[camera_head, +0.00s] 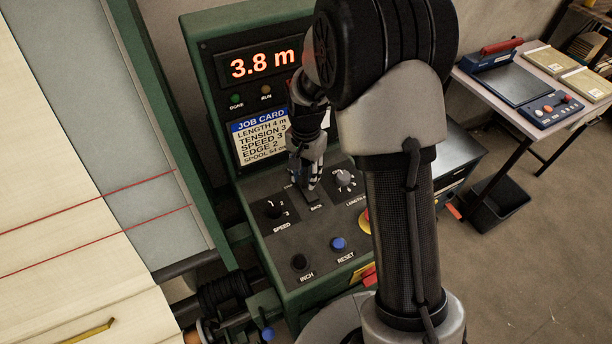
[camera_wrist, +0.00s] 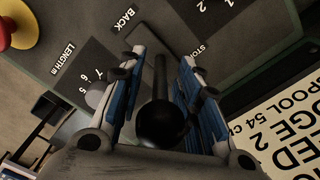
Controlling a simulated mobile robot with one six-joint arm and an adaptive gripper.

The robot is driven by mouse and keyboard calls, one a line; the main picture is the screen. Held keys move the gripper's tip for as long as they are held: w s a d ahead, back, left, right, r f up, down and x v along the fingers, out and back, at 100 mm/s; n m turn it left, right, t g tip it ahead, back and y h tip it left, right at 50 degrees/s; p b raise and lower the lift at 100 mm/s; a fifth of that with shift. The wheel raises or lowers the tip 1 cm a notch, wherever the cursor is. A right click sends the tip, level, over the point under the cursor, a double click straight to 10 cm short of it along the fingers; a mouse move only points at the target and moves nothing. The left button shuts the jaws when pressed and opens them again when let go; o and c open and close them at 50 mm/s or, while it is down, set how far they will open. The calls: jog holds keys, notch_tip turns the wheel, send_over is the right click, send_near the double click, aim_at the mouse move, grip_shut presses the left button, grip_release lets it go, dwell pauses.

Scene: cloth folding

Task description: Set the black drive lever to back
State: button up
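The black drive lever shows in the wrist view as a round black knob (camera_wrist: 162,122) on a thin dark shaft. It stands between the two blue-padded fingers of my gripper (camera_wrist: 168,62). The fingers are apart, one on each side, with a visible gap beside the knob. The shaft reaches toward a dark plate (camera_wrist: 172,28) on the panel, with the printed words BACK and STOP nearby. In the head view my gripper (camera_head: 305,184) points down over this plate (camera_head: 313,199), above the BACK label. There the fingers mostly hide the lever, so its exact setting is unclear.
The green control cabinet (camera_head: 214,50) carries a display reading 3.8 m (camera_head: 262,64) and a job card (camera_head: 262,136). Close by are the speed knob (camera_head: 273,210), length knob (camera_head: 343,181), black inch button (camera_head: 299,262), blue reset button (camera_head: 338,243) and a red-yellow button (camera_wrist: 8,32).

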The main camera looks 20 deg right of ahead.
jog(key=shift+f, duration=0.4)
jog(key=shift+c, duration=0.2)
grip_shut()
dwell(0.4)
